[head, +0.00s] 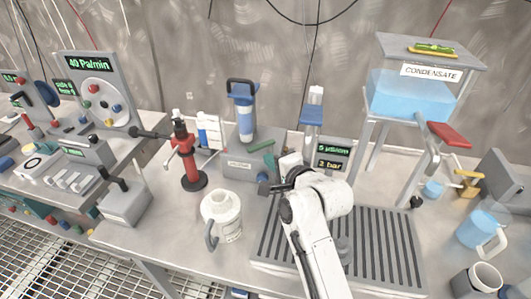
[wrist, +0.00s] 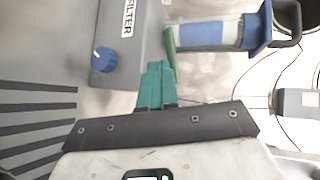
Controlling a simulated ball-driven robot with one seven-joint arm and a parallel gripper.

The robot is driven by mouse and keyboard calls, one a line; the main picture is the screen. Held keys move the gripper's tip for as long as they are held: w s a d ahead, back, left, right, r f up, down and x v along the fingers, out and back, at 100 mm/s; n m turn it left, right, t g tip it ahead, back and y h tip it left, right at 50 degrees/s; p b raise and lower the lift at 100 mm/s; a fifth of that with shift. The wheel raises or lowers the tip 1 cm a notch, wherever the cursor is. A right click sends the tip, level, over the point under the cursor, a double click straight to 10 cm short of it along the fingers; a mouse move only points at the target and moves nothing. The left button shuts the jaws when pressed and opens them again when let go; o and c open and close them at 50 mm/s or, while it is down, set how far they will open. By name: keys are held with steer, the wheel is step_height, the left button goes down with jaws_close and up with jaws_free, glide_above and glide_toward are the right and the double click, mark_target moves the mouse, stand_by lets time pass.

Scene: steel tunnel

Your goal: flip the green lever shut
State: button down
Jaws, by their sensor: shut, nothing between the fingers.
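The green lever (head: 262,146) is a short bar on the grey filter box (head: 243,167), beside the blue filter canister (head: 243,112). In the wrist view the lever (wrist: 170,48) stands between the filter box (wrist: 128,45) and the canister (wrist: 215,35). My gripper (wrist: 157,68) has teal fingers, shut with nothing between them. Their tips are right at the lever's near end and partly cover it; I cannot tell whether they touch. In the head view my white wrist stands in front of the box's right side.
A blue knob (wrist: 105,60) sits on the filter box close to the fingers. A white jug (head: 222,217) and a red stand (head: 188,165) are to the left. A slatted drain tray (head: 385,245) lies to the right, below the condensate tank (head: 405,95).

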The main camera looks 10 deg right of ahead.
mark_target(252, 147)
steer(key=shift+w+a+r, duration=0.1)
steer(key=shift+w+a, duration=0.2)
steer(key=shift+w, duration=0.5)
steer(key=shift+w+a, duration=0.25)
steer(key=shift+w, duration=0.55)
